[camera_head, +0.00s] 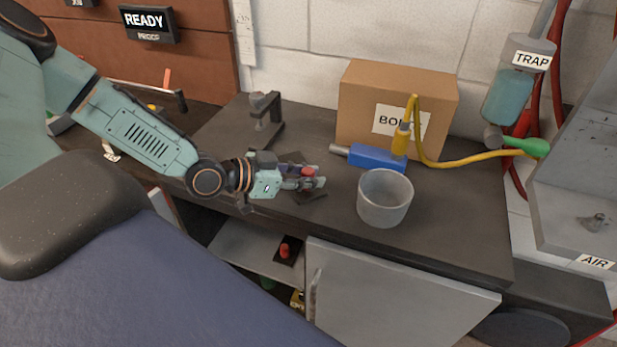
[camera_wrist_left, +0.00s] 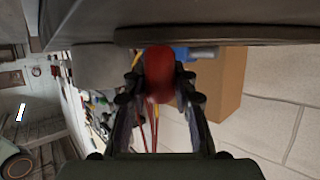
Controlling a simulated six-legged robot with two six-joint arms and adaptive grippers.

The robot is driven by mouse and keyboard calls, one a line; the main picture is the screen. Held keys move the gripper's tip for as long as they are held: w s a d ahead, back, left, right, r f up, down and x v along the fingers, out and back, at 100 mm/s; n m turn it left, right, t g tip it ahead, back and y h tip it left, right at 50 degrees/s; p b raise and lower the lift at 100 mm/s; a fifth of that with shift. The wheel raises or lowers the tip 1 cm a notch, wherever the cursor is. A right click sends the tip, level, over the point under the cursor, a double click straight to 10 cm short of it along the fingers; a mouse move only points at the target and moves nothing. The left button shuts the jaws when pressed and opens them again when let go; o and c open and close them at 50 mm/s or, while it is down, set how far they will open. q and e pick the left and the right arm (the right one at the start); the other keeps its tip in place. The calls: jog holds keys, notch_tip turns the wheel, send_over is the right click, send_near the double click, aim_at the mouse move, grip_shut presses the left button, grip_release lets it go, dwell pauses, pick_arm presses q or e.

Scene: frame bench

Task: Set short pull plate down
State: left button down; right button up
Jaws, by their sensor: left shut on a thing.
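My left gripper (camera_head: 308,183) is shut on the red knob (camera_head: 308,172) of a dark plate, which I take to be the short pull plate (camera_head: 312,196). The gripper hides much of the plate, low over the dark bench top (camera_head: 440,222). In the left wrist view the red knob (camera_wrist_left: 159,72) sits between the two fingers (camera_wrist_left: 160,88), with a dark flat edge (camera_wrist_left: 220,33) just beyond it. I cannot tell whether the plate touches the bench. My right gripper is not in view.
A grey round pot (camera_head: 384,203) stands right of the gripper. Behind it are a blue tool (camera_head: 375,158) with a yellow hose and a cardboard box (camera_head: 360,85). A dark clamp-like stand (camera_head: 266,120) is behind the gripper. Another red-knobbed black plate (camera_head: 287,250) lies on the shelf below.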

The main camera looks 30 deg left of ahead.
pick_arm(q)
jog(key=shift+d, duration=0.25)
jog(key=c, duration=1.4)
grip_release()
jog(key=shift+w+d+f, duration=0.15)
jog(key=shift+w, duration=0.1)
jog(key=o, duration=0.3)
jog(key=shift+s+a, duration=0.25)
jog(key=shift+d, duration=0.1)
